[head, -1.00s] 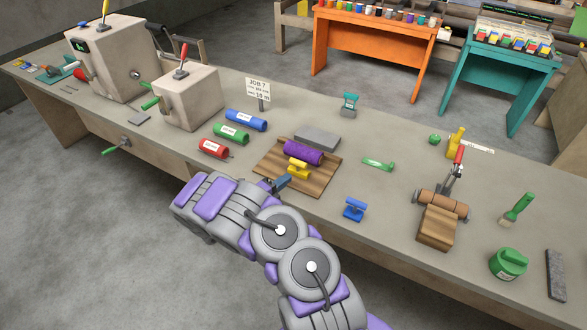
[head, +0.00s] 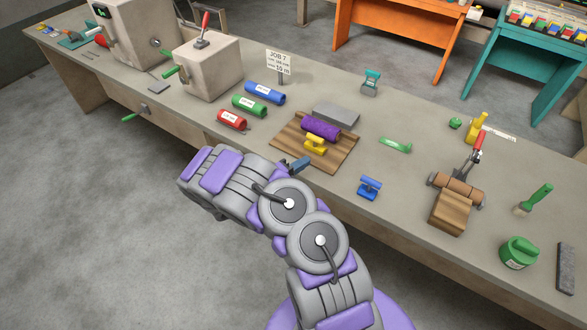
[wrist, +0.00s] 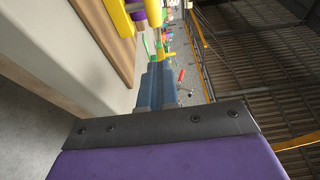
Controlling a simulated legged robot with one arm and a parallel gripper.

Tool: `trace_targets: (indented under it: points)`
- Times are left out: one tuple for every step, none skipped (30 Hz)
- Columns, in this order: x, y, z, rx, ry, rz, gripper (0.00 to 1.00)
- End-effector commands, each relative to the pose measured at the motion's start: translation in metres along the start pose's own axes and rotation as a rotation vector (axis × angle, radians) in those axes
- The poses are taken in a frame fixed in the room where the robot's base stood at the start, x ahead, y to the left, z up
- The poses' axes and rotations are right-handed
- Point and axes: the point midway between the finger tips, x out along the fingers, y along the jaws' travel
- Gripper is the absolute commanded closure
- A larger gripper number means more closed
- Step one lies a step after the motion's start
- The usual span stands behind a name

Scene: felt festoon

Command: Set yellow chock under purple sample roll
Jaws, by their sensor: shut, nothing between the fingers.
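The purple sample roll (head: 321,129) lies on a wooden board (head: 288,147) on the long bench. The yellow chock (head: 316,144) stands on the board at the roll's near side; I cannot tell whether they touch. In the wrist view the yellow chock (wrist: 122,17) shows only in part at the top edge, with a bit of the purple roll (wrist: 154,12) beside it. My gripper (head: 300,164) is near the board's front edge, short of the chock. Its blue-grey fingers (wrist: 155,85) are shut with nothing between them.
A grey slab (head: 337,114) lies behind the roll. Red (head: 232,119), green (head: 250,106) and blue (head: 265,92) rolls lie to the left. A blue chock (head: 369,187) and a green piece (head: 396,145) are to the right, with a clamp stand (head: 457,190) farther right.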

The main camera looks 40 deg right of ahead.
Motion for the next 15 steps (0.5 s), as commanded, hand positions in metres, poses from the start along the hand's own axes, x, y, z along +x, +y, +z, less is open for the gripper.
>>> trace_targets:
  points:
    - [0.011, 0.002, -0.001, 0.001, 0.004, -0.001, 1.00]
    - [0.018, 0.002, -0.001, 0.001, 0.005, -0.001, 1.00]
    - [0.025, 0.001, -0.001, 0.001, 0.004, -0.002, 1.00]
    - [0.031, 0.001, -0.001, 0.001, 0.005, -0.002, 1.00]
    - [0.036, 0.001, -0.001, 0.001, 0.003, -0.003, 1.00]
    - [0.043, 0.001, -0.001, 0.001, 0.004, -0.003, 1.00]
    - [0.048, 0.000, -0.001, 0.001, 0.003, -0.004, 1.00]
    - [0.051, 0.001, 0.005, 0.002, 0.002, -0.002, 1.00]
    - [0.055, 0.001, 0.009, 0.003, 0.002, -0.001, 1.00]
    - [0.057, 0.001, 0.013, 0.002, 0.001, -0.001, 1.00]
    - [0.060, 0.001, 0.016, 0.003, 0.000, -0.002, 1.00]
    - [0.062, 0.001, 0.020, 0.004, 0.000, -0.001, 1.00]
    - [0.065, 0.001, 0.022, 0.003, -0.001, -0.001, 1.00]
    - [0.066, 0.001, 0.024, 0.003, -0.001, -0.001, 1.00]
    - [0.068, 0.000, 0.026, 0.003, -0.002, -0.001, 1.00]
